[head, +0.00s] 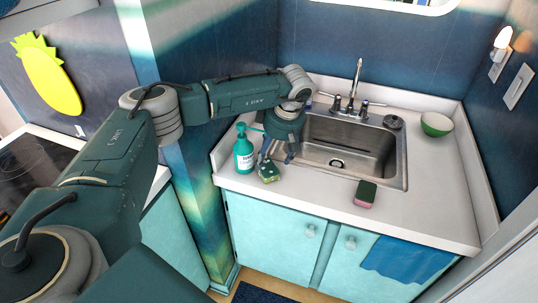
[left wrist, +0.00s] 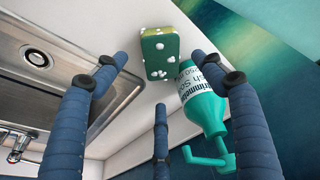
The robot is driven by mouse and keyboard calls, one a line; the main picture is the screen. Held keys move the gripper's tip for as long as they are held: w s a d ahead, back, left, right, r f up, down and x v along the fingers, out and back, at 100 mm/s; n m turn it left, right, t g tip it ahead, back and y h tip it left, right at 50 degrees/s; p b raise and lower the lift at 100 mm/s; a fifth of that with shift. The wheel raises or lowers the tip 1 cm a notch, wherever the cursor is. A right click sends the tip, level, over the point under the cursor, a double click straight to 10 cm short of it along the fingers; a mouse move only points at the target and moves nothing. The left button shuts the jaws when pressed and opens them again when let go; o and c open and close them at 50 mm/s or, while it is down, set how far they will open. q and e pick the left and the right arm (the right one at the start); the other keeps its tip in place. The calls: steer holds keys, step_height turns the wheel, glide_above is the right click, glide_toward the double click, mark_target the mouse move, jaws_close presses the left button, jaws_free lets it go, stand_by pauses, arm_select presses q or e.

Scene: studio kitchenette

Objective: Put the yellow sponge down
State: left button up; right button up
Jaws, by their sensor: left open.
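The yellow sponge (head: 268,171) lies on the white counter, left of the sink and near the front edge. It has a green face with white spots and a yellow side; it also shows in the left wrist view (left wrist: 160,53). My left gripper (head: 278,152) is just behind it, pointing down over the counter. In the left wrist view my left gripper (left wrist: 158,68) has its blue fingers spread, with the sponge beyond their tips and a gap on both sides. Nothing is held. My right gripper is not in view.
A teal soap bottle (head: 244,150) stands close left of the sponge, near a finger in the wrist view. The steel sink (head: 391,160) is to the right. A pink-and-green sponge (head: 365,194) lies at the front, and a green bowl (head: 437,124) stands at the right.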

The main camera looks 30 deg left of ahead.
mark_target(276, 171)
arm_select(q)
steer(key=p+v, duration=0.4)
steer(key=v, duration=0.3)
steer(key=shift+r, duration=0.25)
